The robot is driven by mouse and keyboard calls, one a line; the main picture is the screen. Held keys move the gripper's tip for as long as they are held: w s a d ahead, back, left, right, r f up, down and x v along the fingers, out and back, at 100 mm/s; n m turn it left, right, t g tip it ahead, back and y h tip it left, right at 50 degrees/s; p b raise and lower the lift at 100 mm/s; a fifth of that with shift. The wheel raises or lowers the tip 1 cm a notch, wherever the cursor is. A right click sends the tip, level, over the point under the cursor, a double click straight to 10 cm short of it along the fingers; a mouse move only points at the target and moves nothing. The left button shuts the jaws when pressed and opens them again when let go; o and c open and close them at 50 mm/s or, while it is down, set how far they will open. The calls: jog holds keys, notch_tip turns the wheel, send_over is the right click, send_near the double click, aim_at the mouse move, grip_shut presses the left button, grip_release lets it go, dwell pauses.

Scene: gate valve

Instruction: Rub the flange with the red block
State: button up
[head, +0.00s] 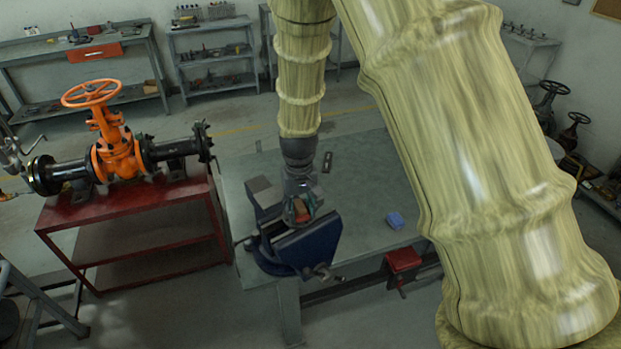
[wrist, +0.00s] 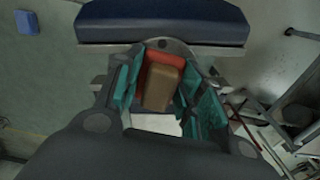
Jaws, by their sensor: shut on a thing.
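My gripper (head: 301,207) is at the blue bench vise (head: 308,250), in line with its jaws in the head view. It is shut on the red block (head: 301,212), which shows as a small red-orange patch between the fingers. In the wrist view, the teal finger pads are on both sides of the red block (wrist: 165,57), and a tan-brown face (wrist: 162,90) shows with it. I cannot tell whether the block touches the vise. The black flange (head: 42,175) is at the left end of the orange valve's pipe, with another flange (head: 203,141) at the right end. Both are far from my gripper.
The orange gate valve (head: 116,150) stands on a red bench (head: 140,205), left of the grey worktable (head: 365,180). A blue block (head: 395,220) lies on the worktable, right of the vise. Floor shows between the benches and the back shelves.

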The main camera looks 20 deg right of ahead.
jog(key=shift+w+d, duration=0.25)
jog(key=shift+d, duration=0.5)
jog(key=shift+w+d, duration=0.2)
jog(key=shift+d, duration=0.55)
jog(key=shift+w+d+r, duration=0.1)
jog(key=shift+d, duration=0.05)
notch_tip(320, 180, up, 2)
jog(key=shift+w, duration=0.1)
jog(key=shift+s+a+r, duration=0.1)
jog(key=shift+s+r, duration=0.05)
jog(key=shift+r, duration=0.45)
jog(key=shift+s+a+r, duration=0.1)
jog(key=shift+r, duration=0.5)
jog(key=shift+w+d+r, duration=0.1)
jog(key=shift+w+r, duration=0.1)
jog(key=shift+r, duration=0.8)
jog(key=shift+s+r, duration=0.1)
jog(key=shift+r, duration=0.7)
jog(key=shift+s, duration=0.1)
